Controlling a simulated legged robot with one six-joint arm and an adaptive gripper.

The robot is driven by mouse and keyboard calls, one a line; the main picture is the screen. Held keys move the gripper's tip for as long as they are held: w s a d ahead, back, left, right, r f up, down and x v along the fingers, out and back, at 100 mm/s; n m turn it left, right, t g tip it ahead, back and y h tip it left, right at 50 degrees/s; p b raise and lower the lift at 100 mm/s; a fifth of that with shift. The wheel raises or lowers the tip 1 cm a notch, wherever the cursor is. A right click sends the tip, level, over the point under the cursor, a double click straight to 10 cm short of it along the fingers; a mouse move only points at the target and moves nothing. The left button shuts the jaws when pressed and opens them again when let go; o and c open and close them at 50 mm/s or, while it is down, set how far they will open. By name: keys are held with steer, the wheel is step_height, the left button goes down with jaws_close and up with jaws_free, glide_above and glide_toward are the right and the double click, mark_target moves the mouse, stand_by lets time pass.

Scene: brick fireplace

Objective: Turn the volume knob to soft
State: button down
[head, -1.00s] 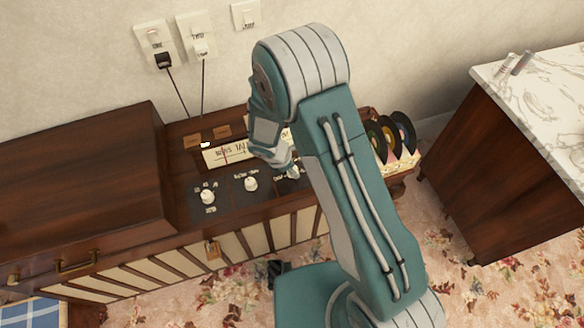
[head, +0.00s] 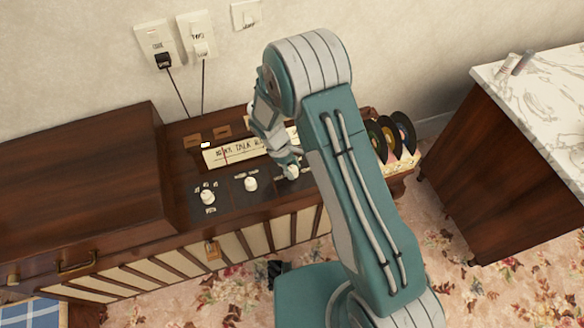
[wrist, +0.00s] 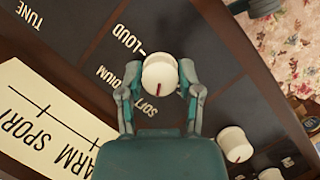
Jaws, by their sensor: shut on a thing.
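The volume knob is a round white knob with a dark red mark, in the middle of the wrist view (wrist: 160,72). Printed beside it are LOUD, MEDIUM and SOFT (wrist: 146,106); the mark points down in that view, close to the SOFT lettering. My gripper (wrist: 160,84) has one finger on each side of the knob and is shut on it. In the head view my gripper (head: 288,167) is at the rightmost knob (head: 292,172) of the console's dark panel, partly covering it.
The wooden console (head: 100,215) also bears a left knob (head: 207,197), a middle knob (head: 250,184) and a pale tuning dial (head: 232,155). Records (head: 392,135) stand to its right. A marble-topped cabinet (head: 540,100) is farther right, with carpet between.

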steer(key=shift+w+m, duration=0.15)
steer(key=shift+m, duration=0.25)
steer(key=shift+c, duration=1.4)
jaws_free()
steer(key=v, duration=1.2)
steer(key=shift+w+f, duration=0.1)
steer(key=shift+w, duration=0.05)
